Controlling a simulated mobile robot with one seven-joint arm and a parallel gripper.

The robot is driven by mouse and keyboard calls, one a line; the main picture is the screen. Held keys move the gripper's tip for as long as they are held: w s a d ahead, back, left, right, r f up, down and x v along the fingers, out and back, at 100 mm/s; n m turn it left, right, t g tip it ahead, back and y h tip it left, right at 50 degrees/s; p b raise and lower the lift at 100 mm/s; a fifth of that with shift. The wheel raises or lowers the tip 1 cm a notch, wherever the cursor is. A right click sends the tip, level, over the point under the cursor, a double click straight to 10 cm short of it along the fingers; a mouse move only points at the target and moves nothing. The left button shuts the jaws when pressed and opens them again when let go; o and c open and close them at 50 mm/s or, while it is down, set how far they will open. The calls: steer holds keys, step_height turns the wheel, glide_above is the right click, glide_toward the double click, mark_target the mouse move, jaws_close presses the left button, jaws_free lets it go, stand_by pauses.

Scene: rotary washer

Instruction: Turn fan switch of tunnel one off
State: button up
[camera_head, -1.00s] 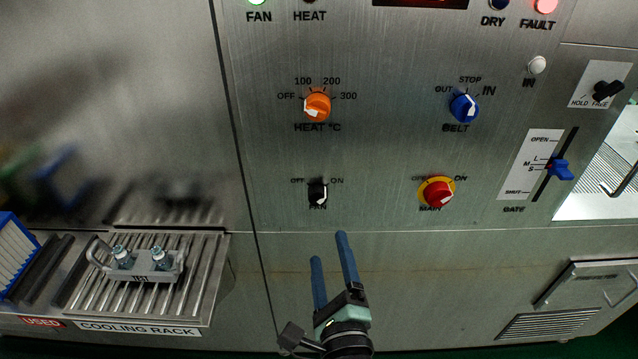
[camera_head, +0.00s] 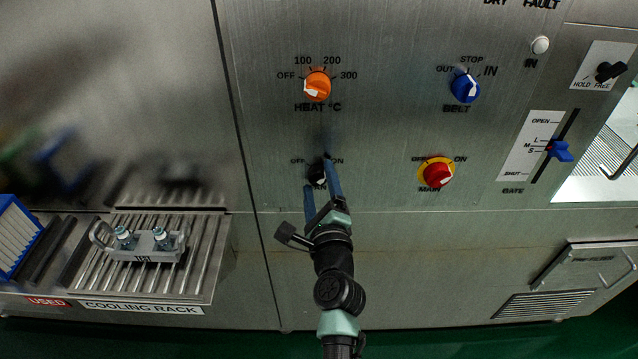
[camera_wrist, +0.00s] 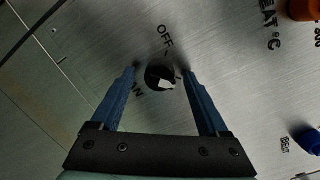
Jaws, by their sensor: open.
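The fan switch is a small black knob (camera_head: 317,176) with a white mark, low on the steel panel, between OFF and ON labels. In the wrist view the knob (camera_wrist: 158,75) shows its white mark towards the lower right, away from the OFF label (camera_wrist: 165,36). My gripper (camera_head: 318,172) is open around the knob. In the wrist view its two blue fingers (camera_wrist: 159,71) stand on either side, with gaps to the knob. The fingers partly hide the knob and labels in the head view. Whether the fingertips touch the panel, I cannot tell.
Above is the orange heat knob (camera_head: 317,86). To the right are the blue belt knob (camera_head: 465,88), the red main switch (camera_head: 437,174) and the blue gate slider (camera_head: 559,151). A cooling rack (camera_head: 205,262) juts out at the lower left. The panel around the fan knob is flat.

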jaws_close()
stand_by(0.5)
steer(key=shift+n, duration=0.3)
steer(key=n+p, duration=0.1)
steer(key=n, duration=0.2)
steer(key=shift+r+n+g, duration=0.1)
steer(key=shift+n+g, duration=0.2)
steer(key=n+p, duration=0.1)
steer(key=n, duration=0.3)
steer(key=shift+a+h+p, duration=0.1)
steer(key=shift+h+p, duration=0.2)
steer(key=shift+h, duration=0.1)
steer(key=n+p, duration=0.1)
steer(key=n, duration=0.1)
steer(key=n+p, duration=0.1)
steer(key=n, duration=0.2)
steer(key=shift+g+h, duration=0.3)
steer(key=shift+n+h+p, duration=0.4)
steer(key=shift+n+p, duration=0.2)
steer(key=shift+n, duration=1)
